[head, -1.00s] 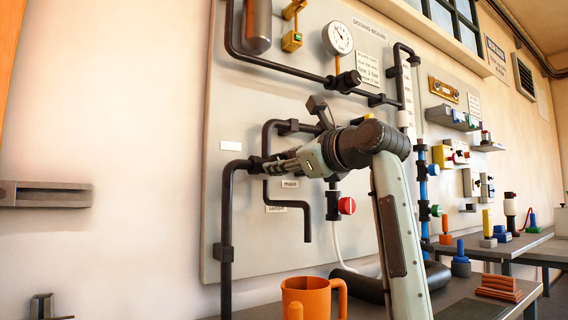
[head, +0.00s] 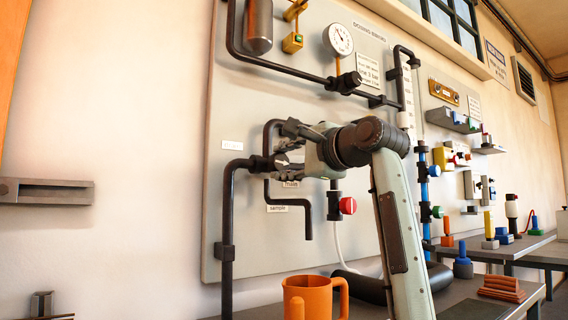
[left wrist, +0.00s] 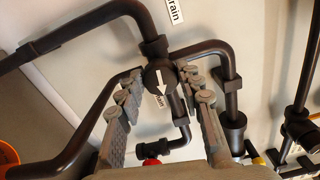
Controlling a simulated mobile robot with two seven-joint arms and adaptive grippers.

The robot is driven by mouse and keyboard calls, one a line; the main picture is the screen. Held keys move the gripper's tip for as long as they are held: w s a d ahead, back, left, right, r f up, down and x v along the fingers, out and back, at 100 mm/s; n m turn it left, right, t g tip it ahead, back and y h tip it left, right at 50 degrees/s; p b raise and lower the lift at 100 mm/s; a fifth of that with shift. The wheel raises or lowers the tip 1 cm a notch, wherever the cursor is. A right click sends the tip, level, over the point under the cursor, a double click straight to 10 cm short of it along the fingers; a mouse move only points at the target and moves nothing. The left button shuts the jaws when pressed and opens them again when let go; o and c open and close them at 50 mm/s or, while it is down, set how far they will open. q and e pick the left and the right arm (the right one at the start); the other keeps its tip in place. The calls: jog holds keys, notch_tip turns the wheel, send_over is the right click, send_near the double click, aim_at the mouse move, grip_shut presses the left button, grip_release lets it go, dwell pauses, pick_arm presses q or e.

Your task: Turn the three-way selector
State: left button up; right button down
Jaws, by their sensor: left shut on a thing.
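The three-way selector (left wrist: 160,77) is a dark round knob with a white arrow, where several dark pipes meet; it shows in the left wrist view. The arrow points down in that view, towards the "main" label (left wrist: 160,101). My left gripper (left wrist: 161,74) has a finger on each side of the knob and is shut on it. In the head view my left gripper (head: 284,158) is at the pipe junction on the panel and hides the knob. My right gripper is in neither view.
A red-capped valve (head: 347,205) sits right of and below the gripper. The pressure gauge (head: 338,39) is above on the grey panel (head: 245,105). An orange mug (head: 314,294) stands below on the bench. A "drain" label (left wrist: 174,11) is above the knob.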

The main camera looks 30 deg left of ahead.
pick_arm(q)
jog(key=shift+n, duration=0.8)
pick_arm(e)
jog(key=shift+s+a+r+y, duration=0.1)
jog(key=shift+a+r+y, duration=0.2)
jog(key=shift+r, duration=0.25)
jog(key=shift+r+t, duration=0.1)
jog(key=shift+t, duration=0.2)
pick_arm(q)
jog(key=o, duration=1.1)
jog(key=shift+o, duration=0.2)
jog(key=v, duration=1.2)
jog(key=shift+s+f, duration=0.1)
jog(key=shift+f, duration=0.05)
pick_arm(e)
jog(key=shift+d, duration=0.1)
